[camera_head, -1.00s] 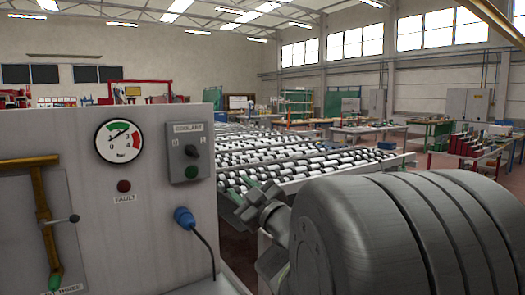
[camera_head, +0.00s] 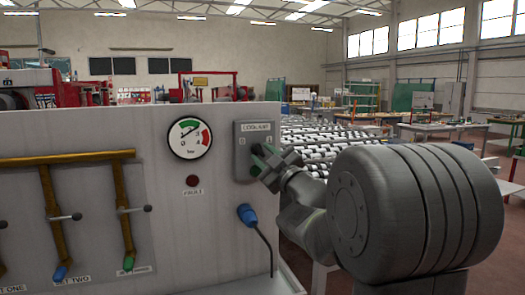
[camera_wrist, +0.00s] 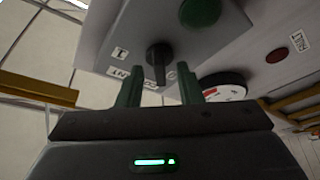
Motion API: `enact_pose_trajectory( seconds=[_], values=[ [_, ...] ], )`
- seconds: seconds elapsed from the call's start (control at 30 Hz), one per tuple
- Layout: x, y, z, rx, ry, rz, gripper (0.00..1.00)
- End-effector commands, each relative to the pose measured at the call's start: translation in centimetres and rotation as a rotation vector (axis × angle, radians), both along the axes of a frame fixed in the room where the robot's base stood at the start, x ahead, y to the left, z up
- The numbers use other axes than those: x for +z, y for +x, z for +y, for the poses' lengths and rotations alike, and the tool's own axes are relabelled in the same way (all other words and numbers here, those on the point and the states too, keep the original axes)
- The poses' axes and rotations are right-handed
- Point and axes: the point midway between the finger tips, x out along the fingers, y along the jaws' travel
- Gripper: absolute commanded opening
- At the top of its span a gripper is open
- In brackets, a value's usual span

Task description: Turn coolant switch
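The coolant switch box (camera_head: 242,140) is a grey plate on the right end of the light panel. In the head view my gripper (camera_head: 265,160) is in front of it and hides the knob. In the wrist view the black switch knob (camera_wrist: 158,56) shows, with its bar pointing down in the picture, beside a label marked I. My gripper (camera_wrist: 159,72) is open, with its two dark green fingers on either side of the knob's bar and gaps visible. I cannot tell how deep the bar sits between them. A green round button (camera_wrist: 200,11) is next to the knob.
A pressure gauge (camera_head: 190,138), a red fault lamp (camera_head: 193,181) and a blue plug with a cable (camera_head: 246,214) are close by on the panel (camera_head: 225,235). Brass pipes with several levers (camera_head: 127,215) are at left. A roller conveyor (camera_head: 340,135) lies behind the panel.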

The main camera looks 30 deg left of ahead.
Motion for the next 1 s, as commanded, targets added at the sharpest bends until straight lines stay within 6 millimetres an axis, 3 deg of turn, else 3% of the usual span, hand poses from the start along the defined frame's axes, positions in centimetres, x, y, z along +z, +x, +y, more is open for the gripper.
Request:
enact_pose_trajectory(
  seconds=[0.13, 0.43, 0.6, 1.0],
  values=[
    [0.32, 0.41, 0.98, 0.0, -0.001, 0.001, 0.33],
    [0.32, 0.49, 1.13, -0.001, -0.001, 0.0, 0.33],
    [0.33, 0.48, 1.11, -0.001, -0.001, 0.0, 0.01],
    [0.1, 0.42, 1.14, 0.001, 0.025, 0.03, 0.0]
  ],
)
